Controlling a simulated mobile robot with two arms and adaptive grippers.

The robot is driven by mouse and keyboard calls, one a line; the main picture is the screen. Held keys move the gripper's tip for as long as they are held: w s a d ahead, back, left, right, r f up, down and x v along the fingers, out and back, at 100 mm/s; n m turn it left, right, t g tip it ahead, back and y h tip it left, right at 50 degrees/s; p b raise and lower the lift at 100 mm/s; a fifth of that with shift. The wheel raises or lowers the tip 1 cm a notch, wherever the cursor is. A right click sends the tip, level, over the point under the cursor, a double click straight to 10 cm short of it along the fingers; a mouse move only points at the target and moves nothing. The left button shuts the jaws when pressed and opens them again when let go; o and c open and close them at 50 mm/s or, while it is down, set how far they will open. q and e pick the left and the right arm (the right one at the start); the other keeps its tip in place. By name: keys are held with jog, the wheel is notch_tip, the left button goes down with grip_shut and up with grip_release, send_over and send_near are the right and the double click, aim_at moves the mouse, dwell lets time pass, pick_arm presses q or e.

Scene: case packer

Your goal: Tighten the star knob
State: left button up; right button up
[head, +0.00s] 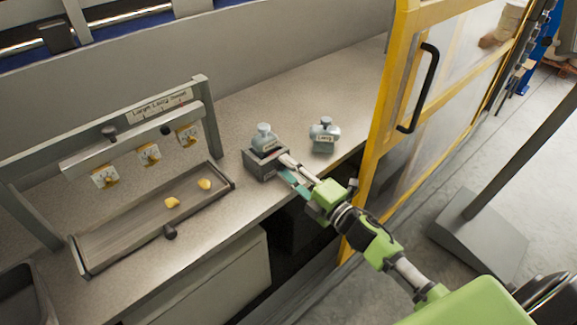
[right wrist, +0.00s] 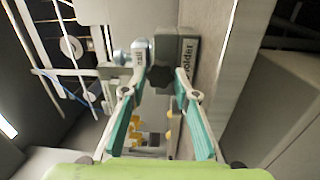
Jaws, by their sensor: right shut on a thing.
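The dark star knob (right wrist: 160,76) sits on the front of a grey block lettered "Holder" (right wrist: 187,47) in the right wrist view. My right gripper (right wrist: 159,82) has its two teal-padded fingers on either side of the knob and is shut on it. In the head view, my right gripper (head: 285,170) reaches the front of the dark holder box (head: 262,166) at the bench edge; the knob is hidden there. A grey-blue labelled part (head: 264,138) sits in the holder. My left gripper is in neither view.
A second grey-blue labelled part (head: 324,135) stands right of the holder. On the left is a metal tray (head: 100,255) with two yellow pieces (head: 172,202), under a rail with yellow tags (head: 148,154). A yellow-framed door (head: 398,60) with a black handle stands close on the right.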

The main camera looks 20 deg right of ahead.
jog(key=m+p, duration=0.2)
jog(key=m, duration=0.4)
jog(key=shift+r+h, duration=0.1)
jog(key=shift+h, duration=0.2)
jog(key=m+p, duration=0.2)
jog(key=m, duration=0.2)
jog(key=shift+m, duration=0.4)
jog(key=shift+p, duration=0.3)
jog(key=o, duration=1.1)
jog(key=shift+s, duration=0.2)
jog(key=v, duration=1.1)
jog(key=shift+s, duration=0.35)
jog(key=shift+f, duration=0.25)
